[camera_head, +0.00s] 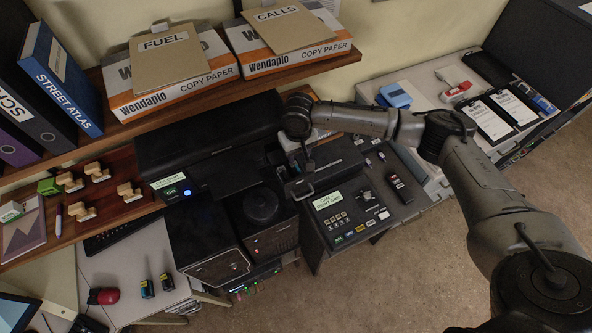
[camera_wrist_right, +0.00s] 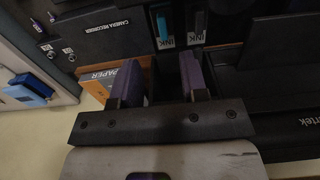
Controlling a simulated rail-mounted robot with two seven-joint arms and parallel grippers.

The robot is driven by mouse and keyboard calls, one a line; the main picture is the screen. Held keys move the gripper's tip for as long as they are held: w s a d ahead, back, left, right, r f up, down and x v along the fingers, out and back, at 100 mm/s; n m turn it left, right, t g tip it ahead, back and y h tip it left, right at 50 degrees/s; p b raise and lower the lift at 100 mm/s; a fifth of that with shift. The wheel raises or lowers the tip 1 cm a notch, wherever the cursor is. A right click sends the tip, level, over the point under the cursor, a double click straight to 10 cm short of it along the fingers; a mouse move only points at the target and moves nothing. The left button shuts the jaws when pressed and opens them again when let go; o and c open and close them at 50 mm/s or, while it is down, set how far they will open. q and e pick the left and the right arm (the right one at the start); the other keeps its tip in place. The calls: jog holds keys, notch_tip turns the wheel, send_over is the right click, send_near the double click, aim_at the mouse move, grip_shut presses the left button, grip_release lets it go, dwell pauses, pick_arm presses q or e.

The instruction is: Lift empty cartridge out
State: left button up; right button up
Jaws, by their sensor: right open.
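In the right wrist view, two ink cartridges with labels reading INK stand side by side in a dark bay: one with a cyan top (camera_wrist_right: 162,28) and one with a dark top (camera_wrist_right: 198,24). I cannot tell which is empty. My right gripper (camera_wrist_right: 159,68) is open, its two purple-faced fingers apart with nothing held between them. The cartridges are beyond the fingertips. In the head view the right gripper (camera_head: 300,163) hangs beside the black printer (camera_head: 205,130), and the wrist hides the cartridges. My left gripper is out of view.
The camera recorder console (camera_head: 350,212) stands right of the printer. A wooden shelf with copy paper boxes (camera_head: 172,80) runs above the printer. Stamps (camera_head: 97,172) sit at the left. A blue stapler-like object (camera_head: 396,95) and clipboards (camera_head: 487,118) lie on the right desk.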

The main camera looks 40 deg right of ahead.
aim_at(297, 166)
jog(key=shift+a+f+p, duration=0.15)
jog(key=shift+f+p, duration=0.1)
jog(key=shift+f, duration=1.15)
jog(key=shift+a+f+p, duration=0.15)
jog(key=shift+f+p, duration=0.1)
jog(key=shift+f, duration=1.1)
grip_shut()
